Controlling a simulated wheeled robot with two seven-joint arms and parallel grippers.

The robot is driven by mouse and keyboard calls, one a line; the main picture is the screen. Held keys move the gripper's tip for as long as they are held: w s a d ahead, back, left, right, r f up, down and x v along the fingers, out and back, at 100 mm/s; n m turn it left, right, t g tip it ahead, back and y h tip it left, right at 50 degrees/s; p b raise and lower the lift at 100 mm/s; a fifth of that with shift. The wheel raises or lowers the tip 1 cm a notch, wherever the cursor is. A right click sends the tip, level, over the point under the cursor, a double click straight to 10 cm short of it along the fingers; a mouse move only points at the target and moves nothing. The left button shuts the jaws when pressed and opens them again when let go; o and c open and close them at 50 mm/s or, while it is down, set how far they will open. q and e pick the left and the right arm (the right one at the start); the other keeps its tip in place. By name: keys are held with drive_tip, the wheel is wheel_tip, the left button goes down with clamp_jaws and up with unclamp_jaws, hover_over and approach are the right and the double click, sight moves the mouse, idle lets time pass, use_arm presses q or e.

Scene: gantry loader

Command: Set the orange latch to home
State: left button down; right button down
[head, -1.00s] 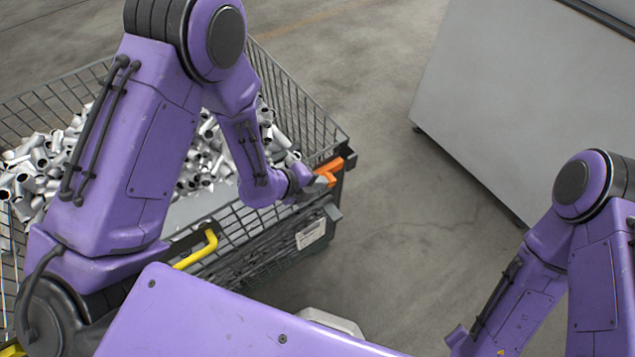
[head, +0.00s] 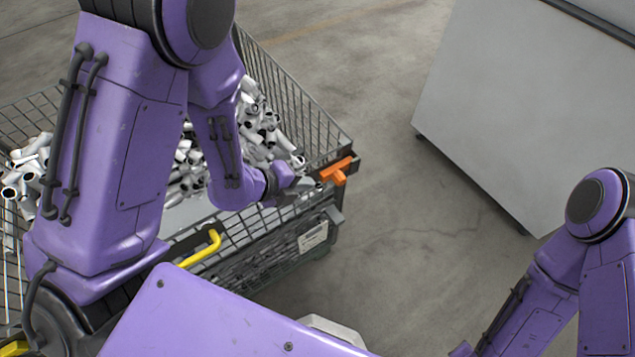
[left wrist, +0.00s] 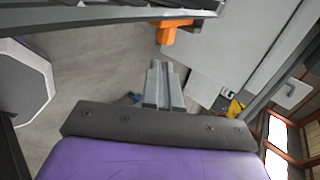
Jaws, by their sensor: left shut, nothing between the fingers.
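The orange latch (head: 336,171) sits at the near right top corner of the wire basket, a T-shaped piece with its bar slanting up to the right. It also shows near the top of the left wrist view (left wrist: 168,32). My left gripper (head: 312,184) is just left of the latch, with a small gap between them. In the left wrist view its fingers (left wrist: 161,68) are together and empty, pointing toward the latch but apart from it. My right arm is at the right edge of the head view, and its gripper is not in view.
The wire basket (head: 300,115) holds many grey metal pipe pieces (head: 262,125). A yellow handle (head: 203,250) and a white label (head: 313,237) are on its near side. A large grey cabinet (head: 510,90) stands at the right. Bare floor (head: 420,230) lies between them.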

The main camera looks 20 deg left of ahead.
use_arm(q)
drive_tip(key=p+v, duration=0.4)
drive_tip(key=shift+a+r, duration=0.1)
drive_tip(key=shift+a, duration=0.05)
idle(0.4)
